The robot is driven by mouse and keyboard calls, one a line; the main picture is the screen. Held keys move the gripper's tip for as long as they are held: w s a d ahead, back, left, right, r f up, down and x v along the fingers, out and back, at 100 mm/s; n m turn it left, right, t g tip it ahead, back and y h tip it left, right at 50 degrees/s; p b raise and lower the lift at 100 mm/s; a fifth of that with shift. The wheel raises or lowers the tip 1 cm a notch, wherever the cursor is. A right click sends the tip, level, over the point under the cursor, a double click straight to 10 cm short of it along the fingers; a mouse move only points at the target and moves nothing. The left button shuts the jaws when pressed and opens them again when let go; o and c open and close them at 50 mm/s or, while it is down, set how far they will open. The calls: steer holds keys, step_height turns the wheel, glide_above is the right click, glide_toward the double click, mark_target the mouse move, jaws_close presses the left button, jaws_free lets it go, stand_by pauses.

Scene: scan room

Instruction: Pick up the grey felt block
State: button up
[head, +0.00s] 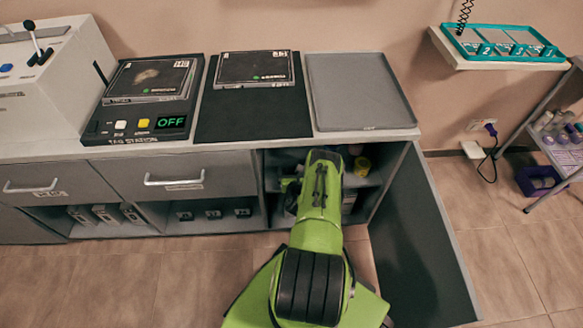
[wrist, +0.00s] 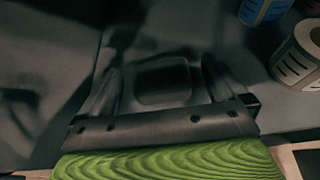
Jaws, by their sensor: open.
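A dark grey block with rounded corners, which looks like the grey felt block (wrist: 163,80), lies on the grey shelf surface in the wrist view. My gripper (wrist: 160,72) is open, with one finger to the left and one to the right of the block. I cannot tell whether the fingers touch it. In the head view my arm reaches into the open cupboard (head: 388,190) under the counter and hides the block.
Labelled rolls, one white (wrist: 300,55) and one blue (wrist: 264,10), stand right of my gripper. The cupboard door (head: 420,240) stands open on the right. A grey tray (head: 358,92) on the counter is empty.

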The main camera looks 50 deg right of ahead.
steer(key=c, duration=1.1)
